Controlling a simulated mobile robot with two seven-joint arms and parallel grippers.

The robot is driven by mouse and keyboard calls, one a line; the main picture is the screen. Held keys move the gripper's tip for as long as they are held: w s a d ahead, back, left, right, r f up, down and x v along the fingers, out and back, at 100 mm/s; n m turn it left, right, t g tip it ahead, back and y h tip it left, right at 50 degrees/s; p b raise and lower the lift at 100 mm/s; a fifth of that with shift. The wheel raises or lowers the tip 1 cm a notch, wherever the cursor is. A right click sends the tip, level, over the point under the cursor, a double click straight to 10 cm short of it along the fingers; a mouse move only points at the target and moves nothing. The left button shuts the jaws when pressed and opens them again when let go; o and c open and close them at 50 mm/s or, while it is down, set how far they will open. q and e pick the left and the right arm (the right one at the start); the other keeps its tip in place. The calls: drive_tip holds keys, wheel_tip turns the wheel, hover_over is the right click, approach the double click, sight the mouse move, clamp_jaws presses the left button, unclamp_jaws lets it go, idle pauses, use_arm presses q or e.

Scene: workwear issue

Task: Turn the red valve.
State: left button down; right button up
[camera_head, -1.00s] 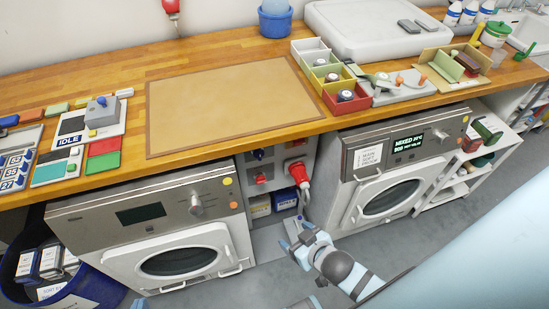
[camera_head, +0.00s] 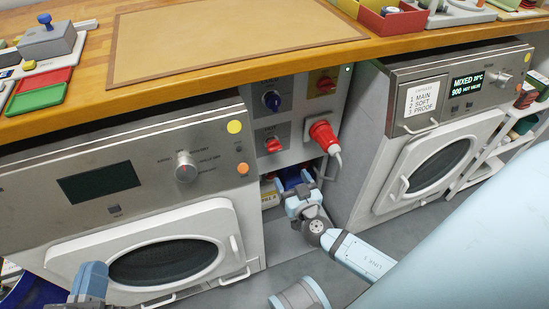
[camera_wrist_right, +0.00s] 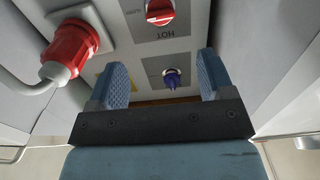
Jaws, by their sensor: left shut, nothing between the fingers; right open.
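The red valve is a red knob (camera_head: 273,145) on the grey panel between the two machines, below a blue knob (camera_head: 271,100). In the right wrist view the red knob (camera_wrist_right: 160,11) is at the top edge, beside the upside-down word HOT, and the blue knob (camera_wrist_right: 172,79) shows between the fingers, beyond them. My right gripper (camera_head: 298,190) is open and empty, below and right of the red knob, apart from it. It fills the lower right wrist view (camera_wrist_right: 164,78). My left gripper (camera_head: 90,275) is shut and empty, in front of the left machine.
A red plug (camera_head: 323,136) with a grey cable juts from the panel right of the red knob; it also shows in the right wrist view (camera_wrist_right: 70,50). A red-and-yellow switch (camera_head: 326,85) is above it. The left machine (camera_head: 60,235) and right machine (camera_head: 365,140) flank the recess.

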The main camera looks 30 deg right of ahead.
sight(276, 150)
drive_tip(key=p+x, duration=0.1)
drive_tip(key=x, duration=1.3)
drive_tip(key=shift+a, duration=0.1)
